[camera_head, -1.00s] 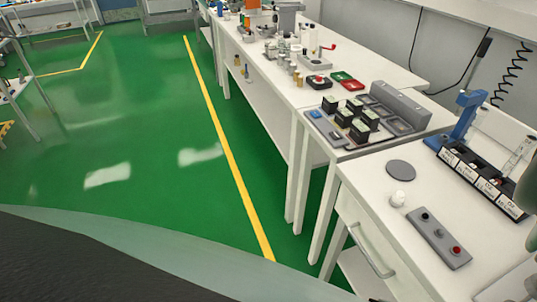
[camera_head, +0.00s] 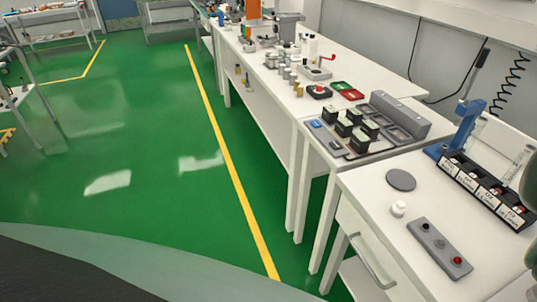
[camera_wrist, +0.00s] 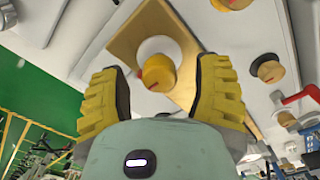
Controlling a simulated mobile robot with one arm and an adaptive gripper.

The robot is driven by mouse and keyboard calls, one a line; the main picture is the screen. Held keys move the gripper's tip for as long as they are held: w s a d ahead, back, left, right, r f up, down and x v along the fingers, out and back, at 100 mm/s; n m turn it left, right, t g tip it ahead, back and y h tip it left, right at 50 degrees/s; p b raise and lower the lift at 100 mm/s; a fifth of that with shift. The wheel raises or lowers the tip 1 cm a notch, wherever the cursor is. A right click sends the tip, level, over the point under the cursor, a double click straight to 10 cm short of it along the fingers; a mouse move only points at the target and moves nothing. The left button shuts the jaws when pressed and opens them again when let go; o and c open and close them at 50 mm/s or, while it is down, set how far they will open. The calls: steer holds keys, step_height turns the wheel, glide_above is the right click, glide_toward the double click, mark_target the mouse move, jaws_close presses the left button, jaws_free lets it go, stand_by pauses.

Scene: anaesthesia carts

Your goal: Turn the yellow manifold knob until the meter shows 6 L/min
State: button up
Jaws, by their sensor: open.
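In the wrist view a yellow knob (camera_wrist: 158,73) with a red mark sits on a white round base, over a tan plate (camera_wrist: 128,48). My gripper (camera_wrist: 160,68) is open, with one yellow-padded finger on each side of this knob in the picture. Gaps show between the knob and both fingers, and nothing is held. I cannot tell how far the fingertips are from the panel. No meter reading can be made out in either view. The head view does not show my gripper or this knob clearly.
Another yellow-orange knob (camera_wrist: 268,70) with a red mark and a red handle (camera_wrist: 303,95) are right of my gripper. Part of one more yellow knob (camera_wrist: 232,4) shows at the top. In the head view a white bench (camera_head: 365,215) runs along the right; the green floor (camera_head: 130,130) is clear.

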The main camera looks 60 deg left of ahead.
steer(key=shift+f, duration=0.1)
steer(key=shift+c, duration=0.3)
jaws_close()
stand_by(0.4)
